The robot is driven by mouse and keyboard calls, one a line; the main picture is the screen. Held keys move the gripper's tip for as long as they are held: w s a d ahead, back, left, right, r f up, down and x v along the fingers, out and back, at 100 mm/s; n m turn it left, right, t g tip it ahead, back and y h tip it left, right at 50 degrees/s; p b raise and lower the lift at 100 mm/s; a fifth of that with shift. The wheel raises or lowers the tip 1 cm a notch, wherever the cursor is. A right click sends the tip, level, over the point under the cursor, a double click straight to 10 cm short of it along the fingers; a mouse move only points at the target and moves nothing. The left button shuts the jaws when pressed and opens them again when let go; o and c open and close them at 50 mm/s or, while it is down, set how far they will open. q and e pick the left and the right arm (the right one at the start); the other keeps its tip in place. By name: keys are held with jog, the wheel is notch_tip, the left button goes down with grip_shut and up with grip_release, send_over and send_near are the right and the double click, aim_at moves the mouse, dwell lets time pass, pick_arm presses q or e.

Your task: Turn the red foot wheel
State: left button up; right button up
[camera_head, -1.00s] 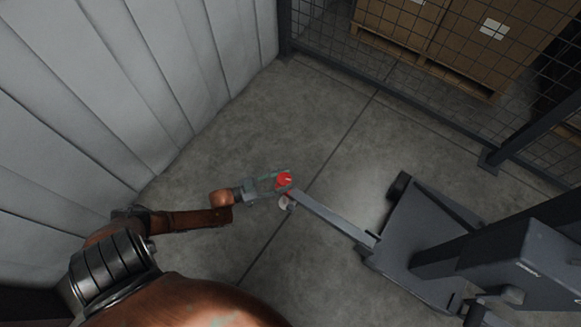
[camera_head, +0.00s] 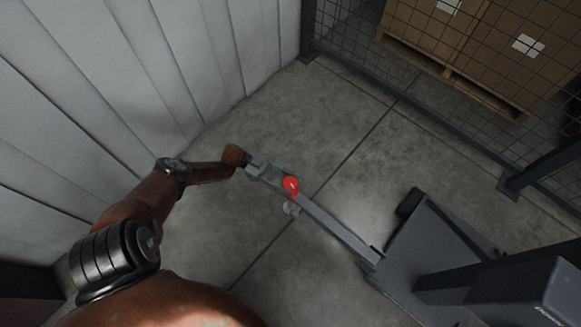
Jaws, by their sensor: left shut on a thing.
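The red foot wheel (camera_head: 290,184) sits at the outer end of a long grey leg (camera_head: 338,228), low over the concrete floor. A small pale caster (camera_head: 291,209) shows just below it. My left gripper (camera_head: 285,181) comes in from the upper left and is shut on the red wheel, with its fingers around it. The fingers are small and partly hidden by the wheel. My right gripper is not in view.
The leg joins a dark grey machine base (camera_head: 433,245) at the lower right. A pale padded wall (camera_head: 130,80) stands on the left. A wire mesh fence (camera_head: 400,60) with boxes on a pallet (camera_head: 470,50) behind it is at the top right. The floor (camera_head: 330,120) between is clear.

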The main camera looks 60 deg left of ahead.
pick_arm(q)
jog(key=shift+d+m+g+h, duration=0.1)
jog(key=shift+m+g+h, duration=0.2)
jog(key=shift+m+g, duration=0.35)
jog(key=o, duration=1.2)
jog(key=shift+r, duration=0.15)
jog(key=shift+a+r, duration=0.2)
jog(key=shift+r, duration=0.3)
jog(key=shift+d+r, duration=0.15)
jog(key=shift+r, duration=4.2)
